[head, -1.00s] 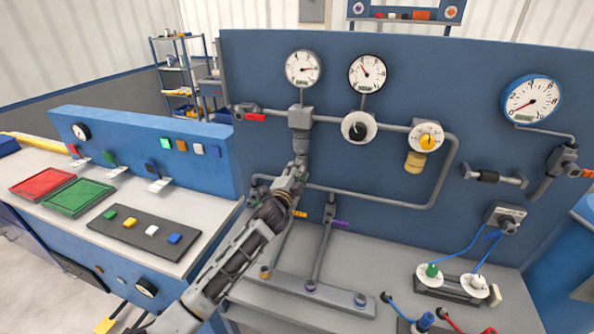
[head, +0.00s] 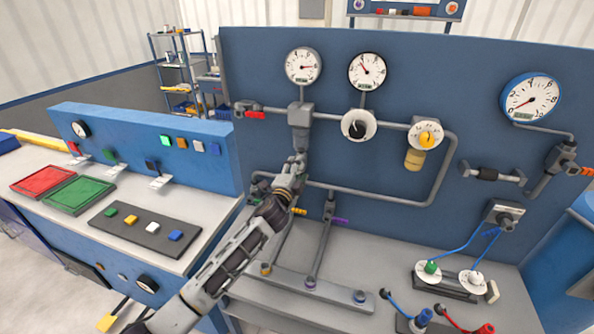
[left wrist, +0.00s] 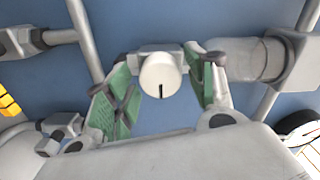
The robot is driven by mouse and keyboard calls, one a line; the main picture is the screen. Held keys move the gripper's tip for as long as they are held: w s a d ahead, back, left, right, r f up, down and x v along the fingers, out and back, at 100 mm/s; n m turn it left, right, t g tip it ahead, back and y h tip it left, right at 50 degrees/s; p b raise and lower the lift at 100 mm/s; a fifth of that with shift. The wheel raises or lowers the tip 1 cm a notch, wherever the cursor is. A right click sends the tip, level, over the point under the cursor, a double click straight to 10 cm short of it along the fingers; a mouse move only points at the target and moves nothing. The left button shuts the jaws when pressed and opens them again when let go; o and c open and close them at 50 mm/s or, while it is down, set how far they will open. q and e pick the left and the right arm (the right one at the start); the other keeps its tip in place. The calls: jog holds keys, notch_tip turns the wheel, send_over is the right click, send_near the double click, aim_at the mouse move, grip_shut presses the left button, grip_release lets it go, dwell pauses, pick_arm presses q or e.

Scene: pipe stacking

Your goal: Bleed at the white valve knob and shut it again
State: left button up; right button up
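The white valve knob (left wrist: 160,72) shows in the left wrist view as a round white face with a short dark upright mark. It sits on a grey fitting on the blue panel. My left gripper (left wrist: 163,62) has its green-padded fingers apart, one on each side of the knob. A gap shows on the left; the right finger is close to it, and I cannot tell whether it touches. In the head view my left gripper (head: 294,170) is at the pipe below the grey filter body (head: 301,138) and hides the knob. My right gripper is in no view.
Two round gauges (head: 303,66) (head: 367,71) stand above the pipe. A black-and-white regulator knob (head: 357,126) and a yellow-centred dial (head: 426,134) are to the right. A bent pipe (head: 370,197) runs below. The left bench (head: 60,165) holds red and green trays.

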pick_arm(q)
jog(key=shift+s, duration=0.1)
dwell(0.3)
jog(key=v, duration=1.1)
jog(key=shift+s, duration=0.35)
jog(key=shift+a, duration=0.15)
jog(key=shift+a, duration=0.1)
dwell(0.4)
